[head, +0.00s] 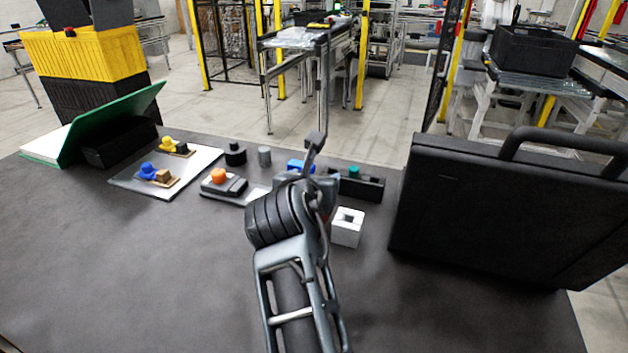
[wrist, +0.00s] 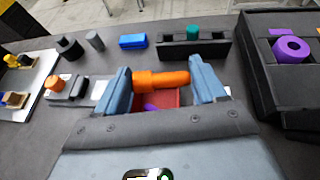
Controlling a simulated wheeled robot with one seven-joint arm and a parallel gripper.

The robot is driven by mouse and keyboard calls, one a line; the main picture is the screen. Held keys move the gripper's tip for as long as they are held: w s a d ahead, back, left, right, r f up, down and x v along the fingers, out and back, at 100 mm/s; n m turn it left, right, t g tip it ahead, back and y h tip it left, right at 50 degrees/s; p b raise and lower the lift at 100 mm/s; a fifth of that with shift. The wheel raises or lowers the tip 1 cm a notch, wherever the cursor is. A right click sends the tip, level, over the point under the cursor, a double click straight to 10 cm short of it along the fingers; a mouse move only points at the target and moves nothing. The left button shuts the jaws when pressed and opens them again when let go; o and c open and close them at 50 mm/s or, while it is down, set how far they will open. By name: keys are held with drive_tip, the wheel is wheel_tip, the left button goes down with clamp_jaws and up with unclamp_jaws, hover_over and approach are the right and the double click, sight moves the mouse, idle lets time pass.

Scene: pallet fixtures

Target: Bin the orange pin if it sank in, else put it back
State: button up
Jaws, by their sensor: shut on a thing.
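In the wrist view an orange pin (wrist: 160,80) lies sideways between the blue-grey fingers of my gripper (wrist: 163,84), which is shut on it. The pin has a wider collar at its left end. Under and behind it is a red surface, perhaps a bin (wrist: 172,99), with a bit of purple; most of it is hidden by my gripper. Another orange piece (head: 219,175) stands on a grey-and-black fixture (head: 236,188), also seen at left in the wrist view (wrist: 56,83). In the head view my arm hides the held pin and the fingers.
A black block with a teal peg (head: 354,172), a blue block (head: 300,166), a grey cylinder (head: 264,156) and a black round part (head: 235,153) stand behind. A white square-holed block (head: 348,228) is right of my arm. A tall black case (head: 480,215) blocks the right. The front left is clear.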

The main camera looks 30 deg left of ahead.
drive_tip(key=o, duration=1.2)
drive_tip(key=shift+o, duration=0.2)
drive_tip(key=v, duration=0.8)
drive_tip(key=shift+w, duration=0.1)
